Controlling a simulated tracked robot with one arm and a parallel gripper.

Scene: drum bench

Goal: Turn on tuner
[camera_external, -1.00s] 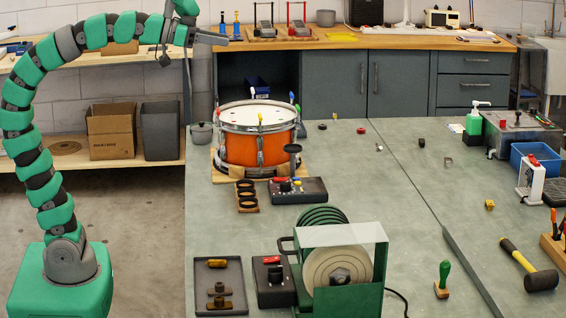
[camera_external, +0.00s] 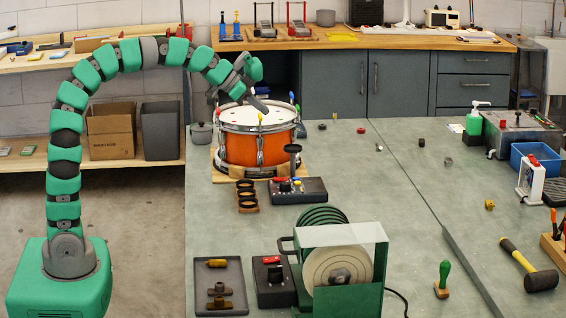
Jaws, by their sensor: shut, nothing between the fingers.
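A dark box (camera_external: 312,190) with a red part and small yellow and blue parts on top stands in front of the orange drum; it looks like the tuner, but I read no label. A black round-topped post (camera_external: 293,152) rises at its back edge. The orange drum (camera_external: 240,149) with a white head stands on a wooden base. My gripper (camera_external: 261,106) is shut and empty, pointing down and right over the drum head, behind and above the dark box. I cannot tell whether it touches the head.
A second dark box (camera_external: 267,296) with a red part stands beside the green grinding machine (camera_external: 378,270). A wooden rack with black rings (camera_external: 246,196) sits left of the dark box. Coloured upright pieces ring the drum rim. Bench space right of the drum is mostly clear.

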